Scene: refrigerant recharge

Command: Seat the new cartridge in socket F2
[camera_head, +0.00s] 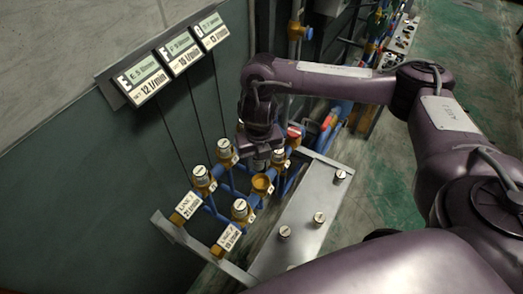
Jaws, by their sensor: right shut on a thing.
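My right gripper (261,164) points down over the pipe rack, just above and behind an orange socket (262,185) that shows no white-topped cartridge in it. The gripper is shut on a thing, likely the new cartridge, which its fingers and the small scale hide. Other orange sockets around it hold white-topped cartridges: one at the back left (227,150), one at the left (203,178) and one in front (241,210). Another orange fitting (279,156) stands right of the gripper. I cannot read which socket is F2. My left gripper is out of view.
A grey metal shelf (308,196) right of the sockets carries several small cylinders, such as one at the far end (340,177) and one mid-shelf (319,218). Blue pipes (222,218) link the sockets. Wall displays (143,79) hang at upper left. Green floor (385,200) is clear at right.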

